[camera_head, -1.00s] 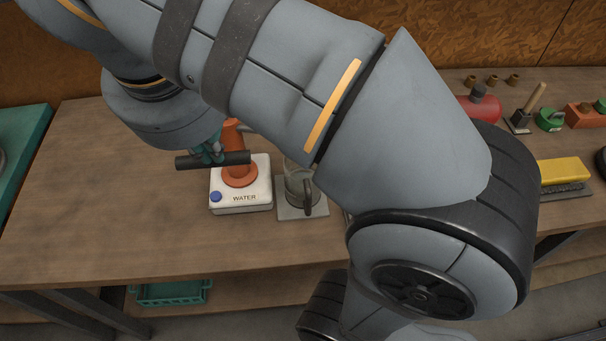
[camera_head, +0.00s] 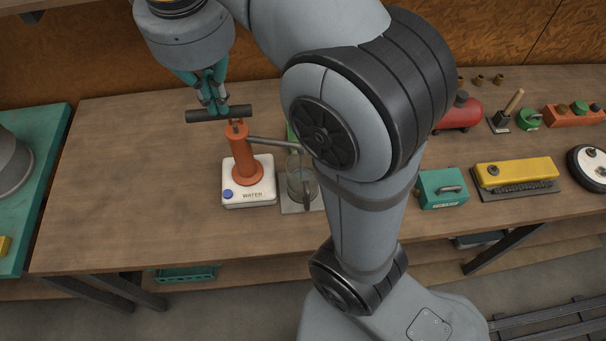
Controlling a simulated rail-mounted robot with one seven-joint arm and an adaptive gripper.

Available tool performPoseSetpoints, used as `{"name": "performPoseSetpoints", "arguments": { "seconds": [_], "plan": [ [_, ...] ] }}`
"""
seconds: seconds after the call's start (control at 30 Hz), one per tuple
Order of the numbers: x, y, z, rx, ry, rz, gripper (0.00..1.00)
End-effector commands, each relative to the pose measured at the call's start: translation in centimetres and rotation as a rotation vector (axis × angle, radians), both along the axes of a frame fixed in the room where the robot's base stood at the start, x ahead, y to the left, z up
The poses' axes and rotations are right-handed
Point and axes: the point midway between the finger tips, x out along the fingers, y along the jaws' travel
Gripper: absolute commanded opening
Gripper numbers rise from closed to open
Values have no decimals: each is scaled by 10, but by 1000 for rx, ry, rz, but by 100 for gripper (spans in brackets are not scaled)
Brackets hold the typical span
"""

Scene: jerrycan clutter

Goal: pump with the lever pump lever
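The orange lever pump (camera_head: 243,157) stands upright on a white jerrycan (camera_head: 249,191) marked WATER with a blue cap. The pump's dark lever bar (camera_head: 199,116) lies crosswise at the top of the pump, well above the jerrycan. My gripper (camera_head: 217,110) comes from above, its teal fingers at the bar. The fingers appear closed around the bar, though the far finger is partly hidden. A grey spout runs right from the pump toward a clear glass jug (camera_head: 301,180) with a dark handle on a grey plate.
My arm spans the middle and hides part of the table (camera_head: 120,190). To the right are a teal box (camera_head: 442,188), a yellow brush-like block (camera_head: 517,171) and a red tank (camera_head: 461,113). A teal tray (camera_head: 32,160) is at left. Table left of the jerrycan is clear.

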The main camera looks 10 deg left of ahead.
Motion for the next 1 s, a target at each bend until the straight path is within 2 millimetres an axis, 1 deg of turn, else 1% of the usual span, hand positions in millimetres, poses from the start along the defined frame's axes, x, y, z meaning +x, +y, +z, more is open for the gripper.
{"name": "performPoseSetpoints", "arguments": {
  "seconds": [0.77,0.87,1.0],
  "plan": [
    [0,0,-2,-1,-1,2,0],
    [-3,0,-6,0,-5,2,0],
    [-10,-3,-17,6,-20,4,0]
  ]
}}
